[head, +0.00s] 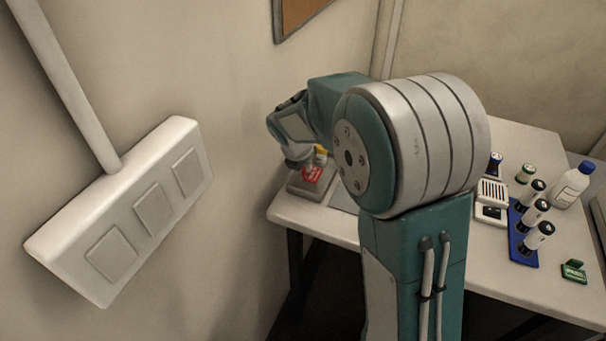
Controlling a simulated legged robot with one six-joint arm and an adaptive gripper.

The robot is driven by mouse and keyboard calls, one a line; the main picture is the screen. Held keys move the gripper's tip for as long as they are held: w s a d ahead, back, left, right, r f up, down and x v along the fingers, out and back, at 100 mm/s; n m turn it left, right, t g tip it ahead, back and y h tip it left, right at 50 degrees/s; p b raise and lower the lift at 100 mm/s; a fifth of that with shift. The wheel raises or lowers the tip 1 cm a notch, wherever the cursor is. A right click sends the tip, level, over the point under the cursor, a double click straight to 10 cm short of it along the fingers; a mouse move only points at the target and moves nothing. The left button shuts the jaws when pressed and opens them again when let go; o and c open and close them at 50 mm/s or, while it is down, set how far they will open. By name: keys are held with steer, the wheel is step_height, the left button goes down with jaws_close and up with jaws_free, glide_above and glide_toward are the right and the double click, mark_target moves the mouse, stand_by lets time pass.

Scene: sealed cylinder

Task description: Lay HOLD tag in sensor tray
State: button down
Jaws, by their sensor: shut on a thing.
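The red HOLD tag (313,174), with pale marking, shows at the far left end of the table, right at my gripper's tips. My gripper (302,163) points down there and is shut on the tag. The grey sensor tray (318,192) lies on the table directly below. The tag appears over or within the tray; I cannot tell whether it touches the tray floor. A small yellow thing (321,154) shows just behind the tag, partly hidden. My arm hides the middle of the table.
On the right stand a blue rack (523,251) with dark vials, a white device (491,201), a white bottle (572,186) and a green tag (574,271). A white switch panel (126,212) is on the left wall. The table's front edge (315,231) is close.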

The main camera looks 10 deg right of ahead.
mark_target(303, 183)
steer(key=shift+w+a+f, duration=0.1)
steer(key=shift+w+f, duration=0.1)
steer(key=shift+f, duration=1.7)
steer(key=c, duration=1)
jaws_free()
steer(key=shift+c, duration=0.2)
